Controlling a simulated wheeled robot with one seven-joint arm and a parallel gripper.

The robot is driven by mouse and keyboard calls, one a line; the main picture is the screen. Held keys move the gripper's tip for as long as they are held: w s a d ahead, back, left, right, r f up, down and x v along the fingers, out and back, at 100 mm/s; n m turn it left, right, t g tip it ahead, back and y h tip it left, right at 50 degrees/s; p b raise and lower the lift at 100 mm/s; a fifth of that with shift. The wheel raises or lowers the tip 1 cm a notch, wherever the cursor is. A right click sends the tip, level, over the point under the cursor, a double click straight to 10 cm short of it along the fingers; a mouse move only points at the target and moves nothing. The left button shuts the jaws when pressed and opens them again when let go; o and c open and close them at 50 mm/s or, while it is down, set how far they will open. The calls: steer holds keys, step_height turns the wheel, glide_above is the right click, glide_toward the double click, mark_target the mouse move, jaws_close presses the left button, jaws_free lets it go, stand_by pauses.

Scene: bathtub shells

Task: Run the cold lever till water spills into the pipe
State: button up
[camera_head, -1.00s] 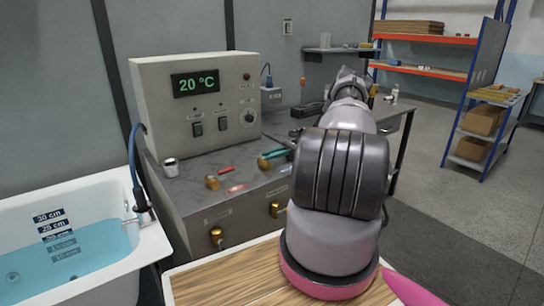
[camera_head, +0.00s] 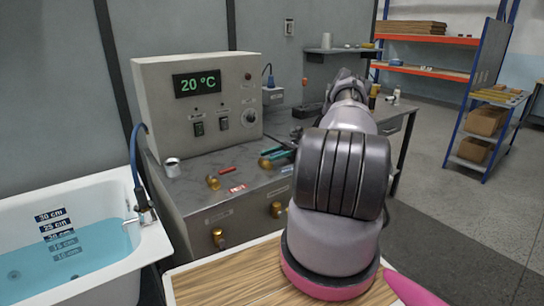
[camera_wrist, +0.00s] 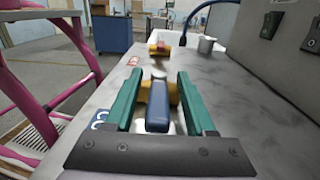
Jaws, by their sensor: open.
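The cold lever (camera_wrist: 157,110) is blue and sits on a brass valve (camera_wrist: 172,92). In the wrist view it lies between the two green fingers of my gripper (camera_wrist: 160,105), with gaps on both sides. My gripper is open. In the head view my gripper (camera_head: 277,154) is low over the grey counter, beside the brass valve, partly hidden by my arm. The red lever (camera_head: 227,170) sits on another brass valve (camera_head: 213,182) to the left. Brass outlets (camera_head: 218,238) stick out of the counter's front. No running water shows.
A control box (camera_head: 197,100) reading 20 °C stands at the back of the counter (camera_head: 195,195). A metal cup (camera_head: 172,167) stands at its left end. A bathtub (camera_head: 100,190) with blue water is at left. A wooden board (camera_head: 230,275) is in front.

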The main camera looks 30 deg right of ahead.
steer(key=d, duration=0.3)
steer(key=w+d, duration=0.1)
steer(key=d, duration=0.6)
steer(key=shift+w+d, duration=0.35)
steer(key=shift+w, duration=0.05)
steer(key=s+a+r+n+g+h, duration=0.15)
steer(key=a+r+n+h, duration=0.4)
steer(key=a+r, duration=0.65)
steer(key=s+a+r+n+h, duration=0.35)
steer(key=a+r+h, duration=0.4)
steer(key=r, duration=0.85)
steer(key=s+a+r+n+t+h, duration=0.1)
steer(key=s+a+r+t, duration=0.2)
steer(key=s, duration=0.5)
steer(key=s+a+r+n+t+h, duration=0.1)
steer(key=s+a+r+t, duration=0.2)
steer(key=s, duration=0.5)
steer(key=s+a+r+n+t, duration=0.1)
steer(key=s+a+r+t, duration=0.3)
steer(key=s, duration=0.5)
steer(key=shift+a+t+h, duration=0.4)
steer(key=shift+t, duration=0.55)
